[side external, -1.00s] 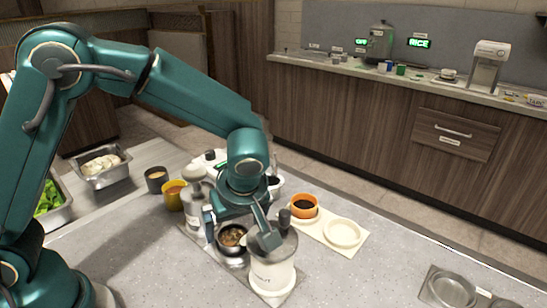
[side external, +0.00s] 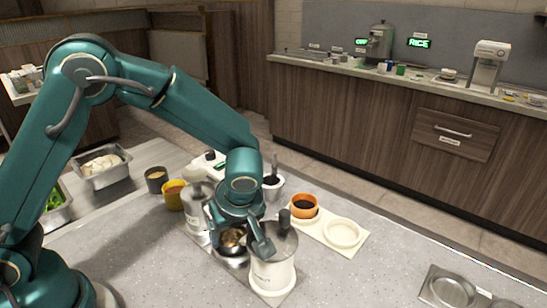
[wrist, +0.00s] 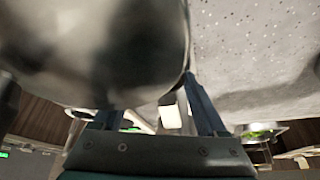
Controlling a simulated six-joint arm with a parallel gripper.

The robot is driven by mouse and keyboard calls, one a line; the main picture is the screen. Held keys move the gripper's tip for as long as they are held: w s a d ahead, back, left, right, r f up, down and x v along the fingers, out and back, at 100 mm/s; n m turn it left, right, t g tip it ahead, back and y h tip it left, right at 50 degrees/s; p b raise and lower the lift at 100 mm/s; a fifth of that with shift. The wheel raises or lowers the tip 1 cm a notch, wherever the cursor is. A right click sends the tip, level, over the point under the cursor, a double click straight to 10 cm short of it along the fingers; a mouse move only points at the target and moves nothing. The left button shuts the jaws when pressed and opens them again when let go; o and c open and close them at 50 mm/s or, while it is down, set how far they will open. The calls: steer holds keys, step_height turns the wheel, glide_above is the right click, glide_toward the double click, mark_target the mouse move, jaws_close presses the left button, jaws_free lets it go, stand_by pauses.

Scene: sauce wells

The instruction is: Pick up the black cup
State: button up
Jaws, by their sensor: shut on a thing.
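The black cup (side external: 232,239), a dark round vessel with brown contents, is at my gripper (side external: 238,238) in the side view, between two tall lidded containers. My gripper is shut on it, with one finger at its left and the other at its right, close to the white canister. The fingers hide part of the cup. In the wrist view a large, blurred, dark metallic curved surface fills the upper left above my gripper (wrist: 160,112). I cannot tell whether the cup is clear of its seat.
A white canister with a grey lid (side external: 272,272) stands close at the right, a grey one (side external: 196,207) at the left. An orange cup of dark sauce (side external: 304,207) and a cream ring (side external: 343,232) sit on a pale board. A dark grey cup (side external: 156,180) and yellow cup (side external: 173,197) stand behind left.

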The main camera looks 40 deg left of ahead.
steer(key=w+a+r+m+t+h, duration=0.1)
steer(key=a+r+m+h, duration=0.15)
steer(key=r+m, duration=0.7)
steer(key=w+a+r+m+t+h, duration=0.1)
steer(key=a+r+m+t+h, duration=0.15)
steer(key=r+m, duration=0.7)
steer(key=w+d+f+m+g+h, duration=0.2)
steer(key=w+d, duration=0.3)
steer(key=w, duration=0.7)
steer(key=shift+m+h, duration=0.3)
steer(key=shift+m, duration=0.2)
steer(key=w+d+f, duration=0.1)
steer(key=d+f, duration=0.3)
steer(key=w+d+f, duration=0.1)
steer(key=d+f, duration=0.3)
steer(key=d, duration=0.1)
steer(key=w+d+f, duration=0.1)
steer(key=d+f, duration=0.3)
steer(key=shift+d+f, duration=0.25)
steer(key=shift+f, duration=2.1)
steer(key=shift+f, duration=0.1)
